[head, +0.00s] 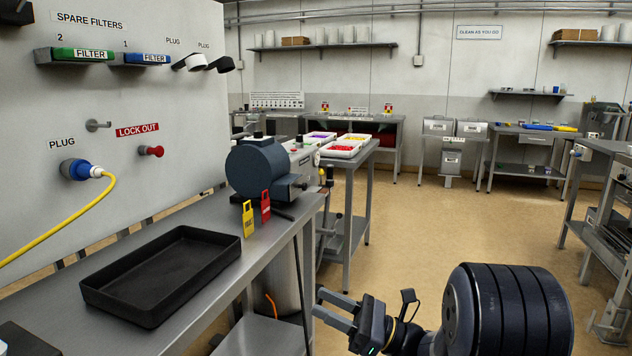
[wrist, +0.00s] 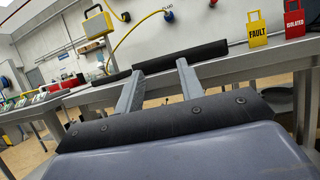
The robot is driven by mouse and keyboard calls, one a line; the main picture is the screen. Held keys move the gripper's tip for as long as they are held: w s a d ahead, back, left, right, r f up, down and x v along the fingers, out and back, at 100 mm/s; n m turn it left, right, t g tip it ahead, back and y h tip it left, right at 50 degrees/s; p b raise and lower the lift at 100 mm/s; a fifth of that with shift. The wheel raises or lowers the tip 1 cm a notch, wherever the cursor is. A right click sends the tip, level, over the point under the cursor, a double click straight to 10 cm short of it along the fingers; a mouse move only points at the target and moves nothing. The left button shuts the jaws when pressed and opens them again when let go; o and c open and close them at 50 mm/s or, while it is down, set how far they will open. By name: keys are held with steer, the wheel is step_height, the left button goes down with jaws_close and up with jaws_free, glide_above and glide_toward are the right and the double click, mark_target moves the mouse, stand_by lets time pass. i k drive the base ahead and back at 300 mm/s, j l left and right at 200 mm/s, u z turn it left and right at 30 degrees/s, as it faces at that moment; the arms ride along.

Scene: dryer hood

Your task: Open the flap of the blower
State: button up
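The blower appears to be the dark blue-grey drum-shaped machine (head: 258,165) at the far end of the steel bench in the head view. I cannot make out its flap clearly; part of the machine faces away. My gripper (head: 328,306) is low beside the bench's right edge, nearer than the blower and apart from it. Its two grey fingers are spread with nothing between them. In the wrist view my gripper (wrist: 156,72) also shows its fingers apart, pointing towards the bench. The blower is not recognisable in the wrist view.
A black tray (head: 100,286) lies on the bench (head: 228,262). A yellow tag (head: 248,218) and a red tag (head: 265,206) stand by the blower. A blue plug (head: 76,169) with yellow cable is on the wall panel. Floor (head: 440,225) right of the bench is clear.

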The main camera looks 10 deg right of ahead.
mark_target(298, 187)
steer(key=i+z, duration=0.25)
steer(key=i, duration=1.5)
steer(key=j, duration=0.1)
